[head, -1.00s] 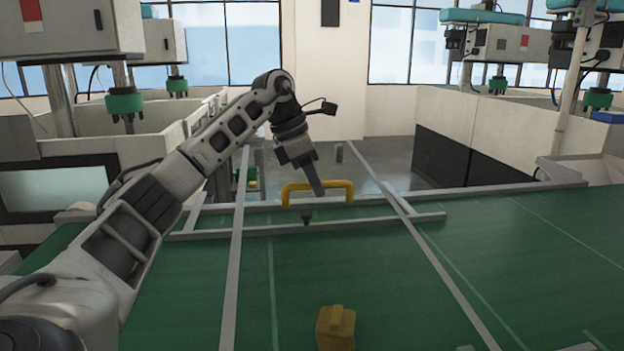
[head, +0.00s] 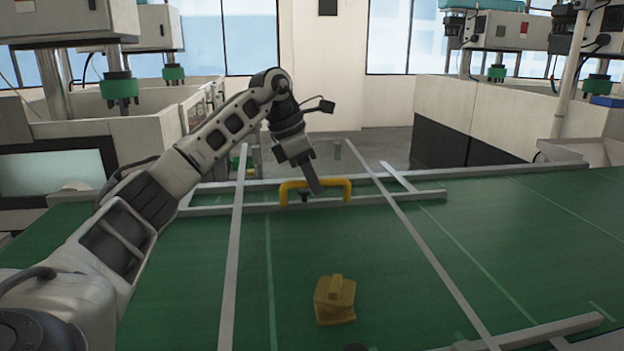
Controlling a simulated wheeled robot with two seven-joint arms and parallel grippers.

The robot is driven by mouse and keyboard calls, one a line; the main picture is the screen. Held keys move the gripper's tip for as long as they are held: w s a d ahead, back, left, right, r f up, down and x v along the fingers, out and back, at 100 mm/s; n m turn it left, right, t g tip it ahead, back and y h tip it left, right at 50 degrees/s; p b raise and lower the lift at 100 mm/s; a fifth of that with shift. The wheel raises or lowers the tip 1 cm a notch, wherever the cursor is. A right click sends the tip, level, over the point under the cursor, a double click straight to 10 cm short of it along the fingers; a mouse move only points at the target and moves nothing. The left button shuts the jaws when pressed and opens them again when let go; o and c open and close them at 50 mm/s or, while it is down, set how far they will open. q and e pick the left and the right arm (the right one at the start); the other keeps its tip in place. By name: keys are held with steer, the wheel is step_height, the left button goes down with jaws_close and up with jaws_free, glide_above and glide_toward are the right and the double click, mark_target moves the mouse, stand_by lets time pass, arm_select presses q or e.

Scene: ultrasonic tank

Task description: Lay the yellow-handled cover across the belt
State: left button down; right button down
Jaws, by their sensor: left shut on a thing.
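My left gripper (head: 313,186) is shut on a yellow handle (head: 347,190), reached from above. The cover shows as two long grey rails, left (head: 236,200) and right (head: 412,235), running from beyond the belt's far edge towards me. The green belt (head: 180,270) shows between and beside them. The cover seems raised over the belt, but its height and any clear panel are hard to tell. Its near end is cut off by the picture. My right gripper is out of view.
A brown-yellow block (head: 335,300) lies on the belt between the rails. Machines with pale housings stand behind. The belt at the right is mostly clear.

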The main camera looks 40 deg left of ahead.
mark_target(317, 207)
arm_select(q)
steer(key=shift+s+d+r, duration=0.1)
steer(key=shift+d+r, duration=0.05)
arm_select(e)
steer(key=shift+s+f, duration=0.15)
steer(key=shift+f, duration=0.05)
arm_select(q)
steer(key=shift+s+d, duration=0.25)
steer(key=shift+d, duration=0.05)
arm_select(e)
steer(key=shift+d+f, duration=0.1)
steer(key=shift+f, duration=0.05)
arm_select(q)
steer(key=shift+p, duration=0.65)
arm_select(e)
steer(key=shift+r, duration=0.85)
